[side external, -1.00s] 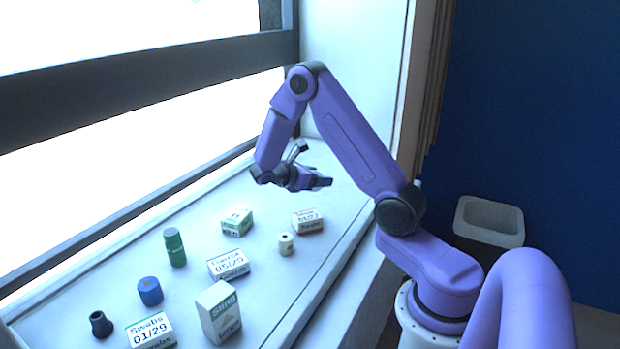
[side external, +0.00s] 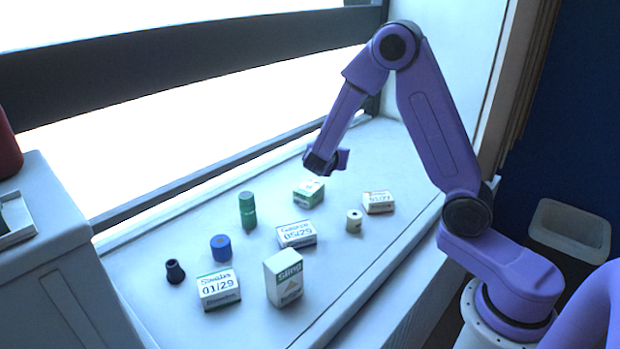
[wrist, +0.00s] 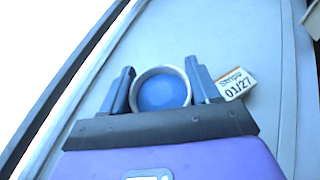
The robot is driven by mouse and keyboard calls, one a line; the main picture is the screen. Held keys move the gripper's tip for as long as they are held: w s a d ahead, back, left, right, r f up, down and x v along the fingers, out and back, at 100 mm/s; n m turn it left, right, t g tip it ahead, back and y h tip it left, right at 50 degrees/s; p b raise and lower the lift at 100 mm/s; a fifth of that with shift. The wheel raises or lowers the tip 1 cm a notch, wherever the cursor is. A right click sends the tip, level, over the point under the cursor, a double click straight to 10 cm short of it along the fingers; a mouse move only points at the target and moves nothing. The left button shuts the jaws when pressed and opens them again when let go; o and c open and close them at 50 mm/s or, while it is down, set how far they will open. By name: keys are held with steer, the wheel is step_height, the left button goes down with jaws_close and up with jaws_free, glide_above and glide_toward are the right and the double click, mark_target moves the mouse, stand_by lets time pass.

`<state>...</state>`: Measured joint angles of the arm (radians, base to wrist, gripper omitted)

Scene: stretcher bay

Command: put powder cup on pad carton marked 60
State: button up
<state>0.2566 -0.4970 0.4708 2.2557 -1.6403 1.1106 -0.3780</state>
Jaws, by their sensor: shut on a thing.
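My gripper (side external: 318,164) hangs low over the far part of the sill, just behind and above a green-and-white carton (side external: 308,194). The mark on this carton is too small to read, and I read 60 on no carton. In the wrist view my gripper (wrist: 160,72) is shut on a round cup (wrist: 160,92) with a pale rim and a blue inside, seen from above between the two fingers. I take it to be the powder cup. In the side view I cannot make out the cup.
The Strips carton (side external: 378,202) marked 01/27 stands to the right, near a cream spool (side external: 354,221). Nearer are a Gauze carton (side external: 296,234), a green bottle (side external: 247,210), a blue cylinder (side external: 221,248), a Swabs carton (side external: 219,289), a Sling box (side external: 284,278) and a dark stopper (side external: 175,271).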

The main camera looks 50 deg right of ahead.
steer(key=w+d+f, duration=0.1)
steer(key=w+f, duration=0.2)
steer(key=w, duration=0.2)
glide_above(310, 184)
steer(key=f, duration=0.5)
steer(key=shift+s, duration=0.2)
steer(key=shift+w+f, duration=0.15)
steer(key=shift+f, duration=1.55)
steer(key=shift+f, duration=0.1)
steer(key=o, duration=1)
steer(key=shift+o, duration=0.2)
